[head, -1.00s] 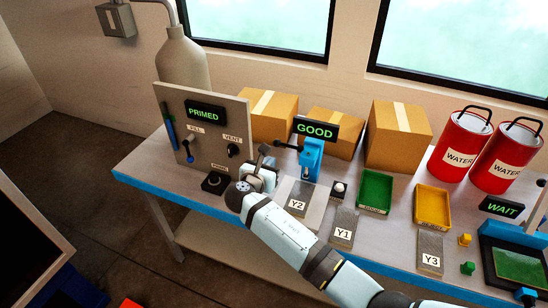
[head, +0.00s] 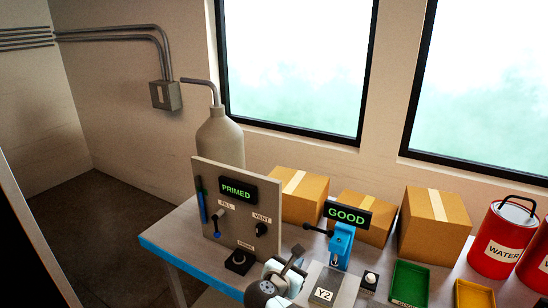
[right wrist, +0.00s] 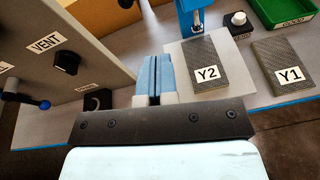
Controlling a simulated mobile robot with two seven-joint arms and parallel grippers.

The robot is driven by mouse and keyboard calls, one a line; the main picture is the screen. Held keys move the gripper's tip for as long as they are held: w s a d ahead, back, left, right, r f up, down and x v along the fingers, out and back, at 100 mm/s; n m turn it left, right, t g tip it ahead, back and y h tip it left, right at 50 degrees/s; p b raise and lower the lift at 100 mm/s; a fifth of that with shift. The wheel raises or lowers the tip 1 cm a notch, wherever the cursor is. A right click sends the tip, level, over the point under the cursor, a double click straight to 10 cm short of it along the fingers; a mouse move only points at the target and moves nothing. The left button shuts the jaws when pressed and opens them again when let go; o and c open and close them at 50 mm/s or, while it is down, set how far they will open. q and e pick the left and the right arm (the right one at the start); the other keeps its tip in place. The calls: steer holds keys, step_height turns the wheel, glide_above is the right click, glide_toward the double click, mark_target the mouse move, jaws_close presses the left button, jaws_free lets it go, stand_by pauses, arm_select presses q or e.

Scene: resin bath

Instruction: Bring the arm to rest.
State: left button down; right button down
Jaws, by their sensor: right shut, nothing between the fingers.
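My right gripper (head: 293,257) is low in the head view, in front of the grey panel and the blue clamp stand. In the right wrist view its blue fingers (right wrist: 153,76) are together with nothing between them. The grey panel (head: 213,175) carries a PRIMED display (head: 237,190) and FILL and VENT knobs. The blue stand (head: 341,246) bears a GOOD display (head: 347,215). The Y2 block (right wrist: 207,66) lies on a pale plate beside the fingers, apart from them. The Y1 block (right wrist: 286,68) lies further right. My left gripper is not in view.
The workbench (head: 160,238) has a blue front edge. Cardboard boxes (head: 432,226) stand along the back. A green tray (head: 408,284), a yellow tray (head: 474,294) and a red WATER bucket (head: 500,240) are at the right. A grey bottle (head: 220,140) stands behind the panel.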

steer(key=s+d+f+m+g+y, duration=0.2)
steer(key=s+d+f+m+g, duration=0.15)
steer(key=s+d+m, duration=0.35)
steer(key=s+d+f+m+g+y, duration=0.2)
steer(key=s+d+f+m, duration=0.25)
steer(key=s, duration=0.55)
steer(key=s+d+r+m+g+y, duration=0.2)
steer(key=s+d+r+m, duration=0.15)
steer(key=s+m, duration=0.55)
steer(key=s+d+r+m+g+y, duration=0.15)
steer(key=s+d+m, duration=0.3)
steer(key=s, duration=0.75)
steer(key=w+a+f+t+y, duration=0.2)
steer(key=w+a+f+t, duration=0.1)
steer(key=f, duration=0.3)
steer(key=w+a+f+t+y, duration=0.2)
steer(key=a+f+t, duration=0.2)
steer(key=f, duration=0.3)
steer(key=shift+w+f+t, duration=0.3)
steer(key=shift+w+t, duration=0.1)
